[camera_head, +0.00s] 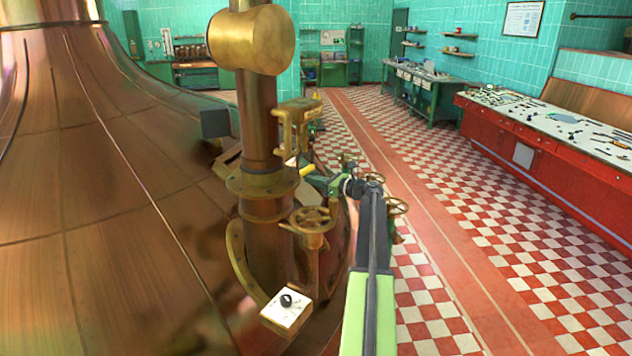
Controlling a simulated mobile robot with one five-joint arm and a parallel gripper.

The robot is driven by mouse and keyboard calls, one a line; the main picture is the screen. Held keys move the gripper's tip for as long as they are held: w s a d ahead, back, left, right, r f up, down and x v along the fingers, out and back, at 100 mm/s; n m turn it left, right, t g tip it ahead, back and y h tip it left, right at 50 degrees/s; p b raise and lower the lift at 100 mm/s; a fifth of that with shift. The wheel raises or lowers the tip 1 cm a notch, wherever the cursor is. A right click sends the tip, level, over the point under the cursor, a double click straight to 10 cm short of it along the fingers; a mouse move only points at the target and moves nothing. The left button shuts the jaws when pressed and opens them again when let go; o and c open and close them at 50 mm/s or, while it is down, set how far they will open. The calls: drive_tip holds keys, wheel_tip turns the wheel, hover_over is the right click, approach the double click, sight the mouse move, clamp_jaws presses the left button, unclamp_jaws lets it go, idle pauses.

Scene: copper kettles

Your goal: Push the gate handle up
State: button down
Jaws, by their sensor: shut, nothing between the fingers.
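A short yellow bar (307,171), which looks like the gate handle, sticks out on the right side of the brown metal column (258,120), below a brass bracket (295,125). My gripper (318,180), small and green with dark parts, is at the end of my arm, just right of and slightly below the bar. The gripper is shut and empty. I cannot tell whether its tips touch the bar. The handle's far end and mount are partly hidden.
A brass handwheel (311,220) is below the gripper, and another wheel (396,206) is right of my arm. A white box with a black knob (287,309) is lower down. The large copper kettle (100,200) fills the left. The checkered floor (500,220) at right is clear.

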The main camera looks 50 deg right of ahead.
wheel_tip(320, 180, up, 6)
drive_tip(key=p, duration=0.6)
drive_tip(key=shift+d+r+p, duration=0.1)
drive_tip(key=shift+r+p, duration=0.15)
drive_tip(key=shift+p, duration=0.05)
drive_tip(key=b, duration=0.3)
approach(312, 163)
drive_tip(key=s+a+f, duration=0.2)
drive_tip(key=s+a, duration=0.2)
drive_tip(key=s, duration=0.1)
drive_tip(key=shift+s+d+r, duration=0.15)
drive_tip(key=shift+r, duration=0.05)
